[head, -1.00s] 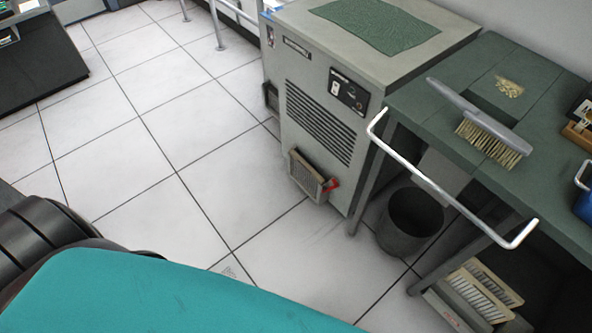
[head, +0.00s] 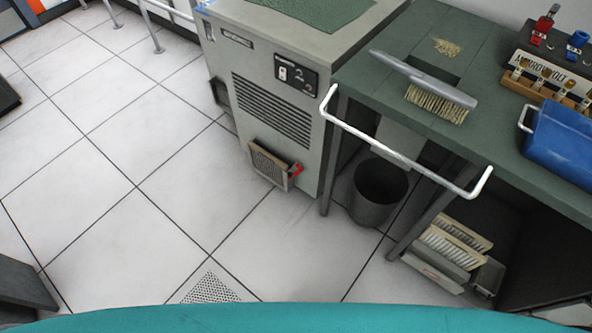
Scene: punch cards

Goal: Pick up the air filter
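A framed mesh panel that looks like an air filter (head: 268,168) sits at the lower front of the grey machine (head: 228,70). It leans outward at the top and has a red tab (head: 295,170) at its right end. Pale ribbed pieces (head: 458,240), which could be filters or brushes, are in a grey bin (head: 487,277) under the green-topped bench. I cannot tell which the task's air filter is, but the framed panel fits well. Neither of my grippers is in the head view.
The green-topped bench (head: 400,100) has a white front rail (head: 400,158) and holds a brush (head: 425,85) and a blue box (head: 560,140). The tiled floor (head: 150,190) left of the machine is clear.

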